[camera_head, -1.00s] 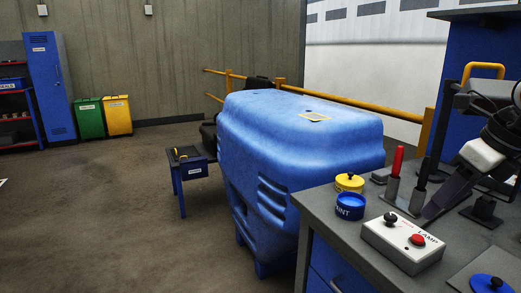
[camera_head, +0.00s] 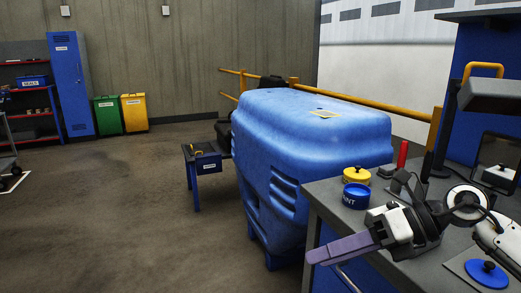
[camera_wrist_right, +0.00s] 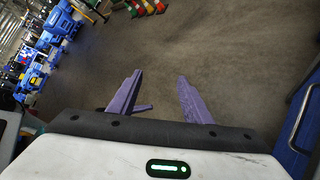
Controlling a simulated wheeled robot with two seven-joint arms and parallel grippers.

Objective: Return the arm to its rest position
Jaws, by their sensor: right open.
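My right gripper (camera_head: 342,248) reaches in from the right over the front edge of the grey workbench (camera_head: 322,203) in the head view. Its purple fingers point left, out over the floor. In the right wrist view the two fingers (camera_wrist_right: 155,98) stand apart with nothing between them and bare floor beyond. The white lamp control box is hidden behind my right arm. My left gripper is not in view.
On the bench stand a yellow-lidded pot (camera_head: 356,174), a blue paint pot (camera_head: 356,195), a red upright handle (camera_head: 402,154) and a blue knobbed disc (camera_head: 486,273). A large blue container (camera_head: 305,150) stands behind the bench. The floor at left is open.

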